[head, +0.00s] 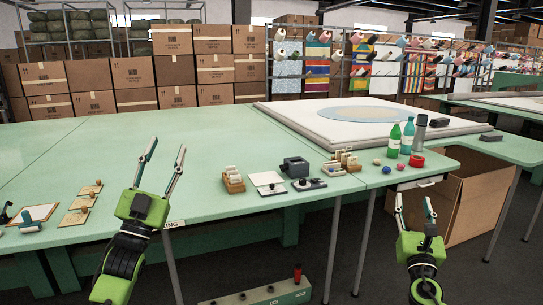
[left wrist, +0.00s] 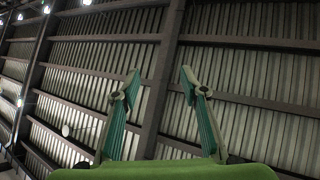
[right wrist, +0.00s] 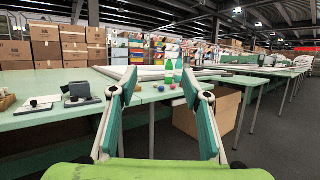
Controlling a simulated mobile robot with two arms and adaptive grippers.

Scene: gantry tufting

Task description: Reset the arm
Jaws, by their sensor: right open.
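My left gripper (head: 165,157) points upward in front of the near edge of the green table (head: 120,155). Its two fingers are spread apart with nothing between them. In the left wrist view my left gripper (left wrist: 158,80) is open against the corrugated ceiling. My right gripper (head: 414,202) is lower, at the right, in front of the table edge and the open cardboard box (head: 467,195). Its fingers are apart and empty. In the right wrist view my right gripper (right wrist: 162,85) is open, facing the table and shelves.
Small tools, a dark block (head: 295,167) and wooden racks lie along the table's near edge. A white framed panel (head: 350,115) lies behind. A control box (head: 262,294) is low in front.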

